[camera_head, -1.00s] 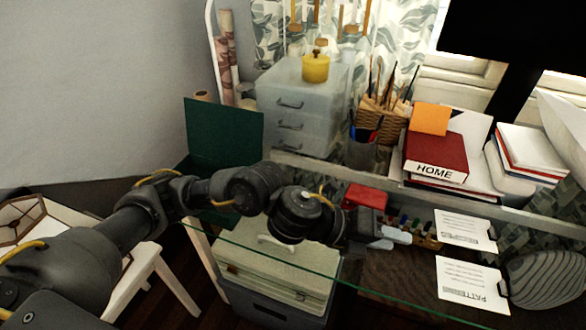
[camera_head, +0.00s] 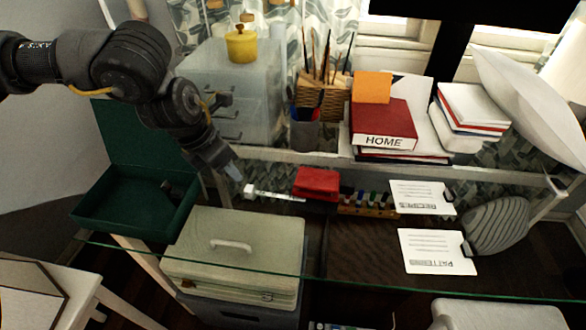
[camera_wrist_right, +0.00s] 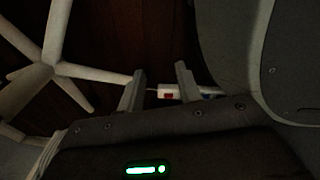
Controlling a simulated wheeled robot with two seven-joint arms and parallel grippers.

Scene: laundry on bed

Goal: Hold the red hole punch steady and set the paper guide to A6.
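The red hole punch (camera_head: 317,182) sits on the glass desk near its back, in the head view. A thin white strip, seemingly its paper guide (camera_head: 275,194), sticks out to the left with a small dark mark near its left end. Any size lettering is too small to read. My left gripper (camera_head: 231,168) hangs above and left of the strip's end, apart from the punch. Its fingers overlap, so its opening is unclear. My right gripper (camera_wrist_right: 160,82) shows in the right wrist view with fingers apart and nothing between them; it is not in the head view.
Behind stand a pen cup (camera_head: 305,132), a red HOME binder (camera_head: 383,122) and clear drawers (camera_head: 232,85). A green open box (camera_head: 135,205) lies left.

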